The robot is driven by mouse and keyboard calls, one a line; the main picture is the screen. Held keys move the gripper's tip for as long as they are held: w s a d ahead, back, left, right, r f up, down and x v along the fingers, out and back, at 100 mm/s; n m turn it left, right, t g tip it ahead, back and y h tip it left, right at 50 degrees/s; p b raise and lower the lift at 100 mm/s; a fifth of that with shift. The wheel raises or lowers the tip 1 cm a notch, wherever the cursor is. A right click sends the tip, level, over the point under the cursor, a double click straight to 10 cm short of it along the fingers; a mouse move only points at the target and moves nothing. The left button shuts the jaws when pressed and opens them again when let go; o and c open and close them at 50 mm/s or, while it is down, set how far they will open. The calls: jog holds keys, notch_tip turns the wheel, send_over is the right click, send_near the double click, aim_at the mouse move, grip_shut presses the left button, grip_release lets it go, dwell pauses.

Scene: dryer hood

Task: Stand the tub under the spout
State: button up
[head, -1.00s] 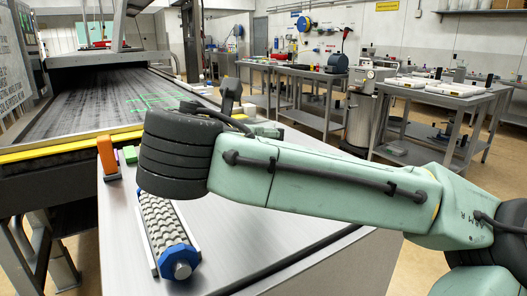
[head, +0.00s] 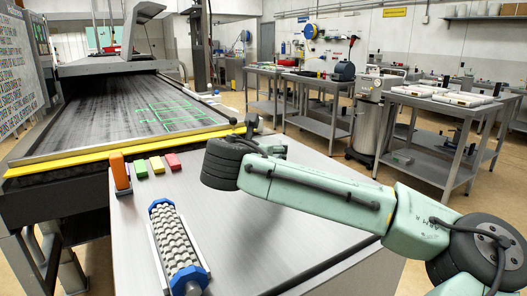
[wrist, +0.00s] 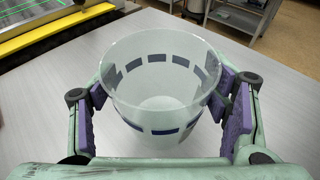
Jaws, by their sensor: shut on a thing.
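The tub (wrist: 160,118) is a clear, open-topped round vessel with a band of dark blue dashes, seen from above in the wrist view. It looks empty. My gripper (wrist: 160,108) has its purple pads on the tub's left and right sides and is shut on it. The tub is over the grey metal bench top; I cannot tell whether its base touches. In the head view my own wrist hides the tub and most of the gripper. I cannot make out a spout in either view.
On the bench (head: 290,215) stand a textured roller with blue ends (head: 178,245), an orange block (head: 119,171), and green (head: 140,168), yellow (head: 157,164) and red (head: 174,161) blocks. A conveyor (head: 110,115) with a yellow edge lies behind. The bench's front middle is clear.

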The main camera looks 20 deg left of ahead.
jog(key=shift+f, duration=0.25)
jog(key=shift+f, duration=0.1)
jog(key=o, duration=1.2)
